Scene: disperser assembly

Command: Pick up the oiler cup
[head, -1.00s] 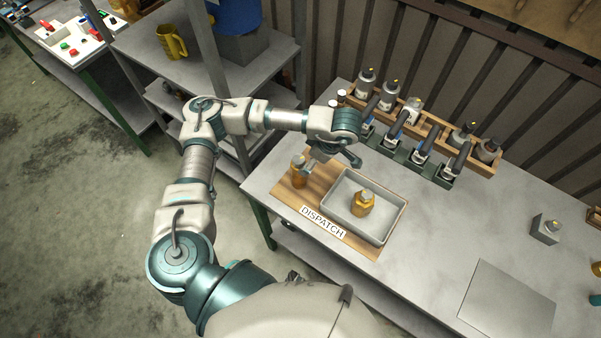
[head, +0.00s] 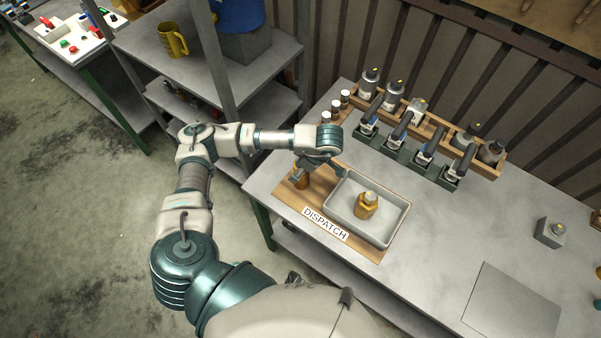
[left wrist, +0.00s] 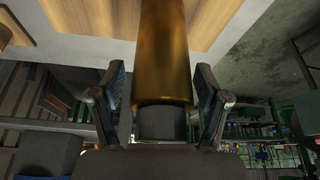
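A copper-brown cylindrical cup (head: 301,183) stands on the wooden dispatch board, left of the metal tray. In the left wrist view the brass-brown cylinder (left wrist: 164,60) with a dark grey end (left wrist: 162,122) fills the middle. My left gripper (head: 303,168) is at this cup and covers its top in the head view. In the left wrist view its two fingers (left wrist: 163,100) stand either side of the cylinder, with narrow gaps. I cannot tell which one is named the oiler cup. My right gripper is not in view.
The grey tray (head: 341,221) sits on the wooden board beside the "DISPATCH" label (head: 325,224). Bottles stand in a wooden rack (head: 431,125) behind, with dark-handled tools in a green holder (head: 407,157). The table right of the tray is mostly clear.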

